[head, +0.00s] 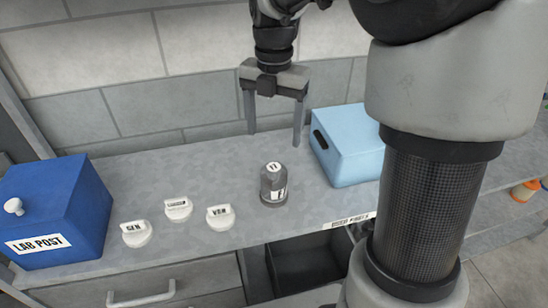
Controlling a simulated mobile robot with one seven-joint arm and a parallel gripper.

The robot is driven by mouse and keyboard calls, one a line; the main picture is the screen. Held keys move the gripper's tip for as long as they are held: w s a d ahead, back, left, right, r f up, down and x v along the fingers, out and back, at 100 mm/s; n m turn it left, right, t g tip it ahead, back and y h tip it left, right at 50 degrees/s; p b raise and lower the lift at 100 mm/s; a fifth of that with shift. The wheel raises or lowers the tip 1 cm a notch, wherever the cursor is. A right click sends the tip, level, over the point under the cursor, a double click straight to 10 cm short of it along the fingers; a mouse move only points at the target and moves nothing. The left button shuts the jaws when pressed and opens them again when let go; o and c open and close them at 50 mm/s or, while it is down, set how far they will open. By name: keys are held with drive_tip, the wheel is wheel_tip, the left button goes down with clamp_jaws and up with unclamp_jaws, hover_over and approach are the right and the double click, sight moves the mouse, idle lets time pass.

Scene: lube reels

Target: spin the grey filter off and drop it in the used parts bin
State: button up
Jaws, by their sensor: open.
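The grey filter (273,189) is a dark grey cylinder with a white label on its side and a white mark on top. It stands upright on the grey counter, right of the middle. I cannot see what its base is fixed to. My gripper (273,136) points down above and behind the filter in the picture, with its two fingers wide apart and nothing between them. A dark open bin (308,262) sits below the counter's front edge, under a small label (352,220) that seems to read "used parts". Its inside looks dark and its right part is hidden by my arm.
Three white labelled knobs or caps (220,217) lie left of the filter. A blue "LAB POST" box (62,205) stands at the far left. A light blue box (350,150) stands close right of the filter. A drawer (150,290) is at front left.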

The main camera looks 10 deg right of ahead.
sight(274, 179)
wheel_tip(274, 179, down, 17)
drive_tip(key=shift+r+b, duration=0.1)
drive_tip(key=shift+b, duration=0.95)
drive_tip(key=c, duration=1.4)
drive_tip(key=shift+o, duration=0.2)
drive_tip(key=shift+r+n+p, duration=0.2)
drive_tip(key=shift+n+p, duration=0.6)
drive_tip(key=shift+n, duration=0.3)
drive_tip(key=shift+n+p, duration=0.65)
drive_tip(key=shift+n, duration=0.35)
drive_tip(key=shift+f+n, duration=0.2)
drive_tip(key=shift+n, duration=0.3)
